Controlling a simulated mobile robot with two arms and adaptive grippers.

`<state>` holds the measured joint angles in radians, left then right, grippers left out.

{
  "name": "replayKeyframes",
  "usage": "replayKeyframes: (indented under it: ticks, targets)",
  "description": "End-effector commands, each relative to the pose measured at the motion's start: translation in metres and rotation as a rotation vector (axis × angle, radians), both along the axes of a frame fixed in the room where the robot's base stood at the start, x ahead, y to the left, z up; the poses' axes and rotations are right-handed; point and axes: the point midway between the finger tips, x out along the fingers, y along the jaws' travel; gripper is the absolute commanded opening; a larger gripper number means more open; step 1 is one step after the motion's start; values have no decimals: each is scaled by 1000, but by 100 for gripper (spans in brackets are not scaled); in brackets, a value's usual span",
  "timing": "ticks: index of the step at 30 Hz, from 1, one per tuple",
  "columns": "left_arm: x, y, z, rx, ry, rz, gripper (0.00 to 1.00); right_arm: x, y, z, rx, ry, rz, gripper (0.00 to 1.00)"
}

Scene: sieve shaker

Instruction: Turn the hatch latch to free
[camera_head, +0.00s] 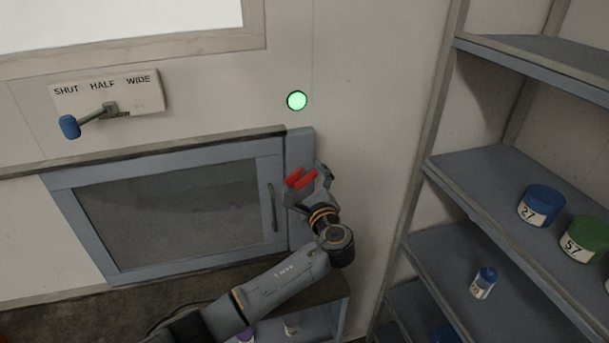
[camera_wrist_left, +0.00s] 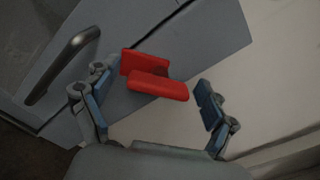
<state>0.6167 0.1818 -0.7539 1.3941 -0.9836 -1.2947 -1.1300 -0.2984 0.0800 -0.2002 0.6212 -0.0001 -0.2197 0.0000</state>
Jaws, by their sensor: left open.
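The hatch (camera_head: 165,215) is a blue-grey framed door with a dark window, and it looks closed. Its red latch (camera_head: 299,179) sits on the frame at the door's right side, and shows as two red pieces. My left gripper (camera_head: 309,187) is open in front of the latch. In the left wrist view the red latch (camera_wrist_left: 157,86) lies between the two spread fingers, with a visible gap on each side; I cannot tell the depth between them. The door's bar handle (camera_head: 272,207) is left of the gripper. My right gripper is out of view.
A panel marked SHUT, HALF, WIDE (camera_head: 140,92) has a blue-knobbed lever (camera_head: 70,127) pointing left, above the hatch. A green light (camera_head: 296,101) glows above the latch. Shelves (camera_head: 480,165) with a blue jar (camera_head: 540,204) and green jar (camera_head: 584,238) stand at right.

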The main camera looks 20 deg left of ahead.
Motion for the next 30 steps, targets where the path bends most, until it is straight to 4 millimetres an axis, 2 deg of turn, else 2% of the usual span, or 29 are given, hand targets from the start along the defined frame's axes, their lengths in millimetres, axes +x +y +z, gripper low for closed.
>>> replayKeyframes:
  ticks: [9,17,25,30]
  targets:
    - [2,1,0,-1,-1,0,83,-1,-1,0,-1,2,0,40]
    - [2,1,0,0,0,0,30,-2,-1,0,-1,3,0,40]
    - [2,1,-2,-17,-11,0,30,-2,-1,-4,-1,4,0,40]
    - [1,1,-4,-73,-48,-1,30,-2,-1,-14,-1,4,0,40]
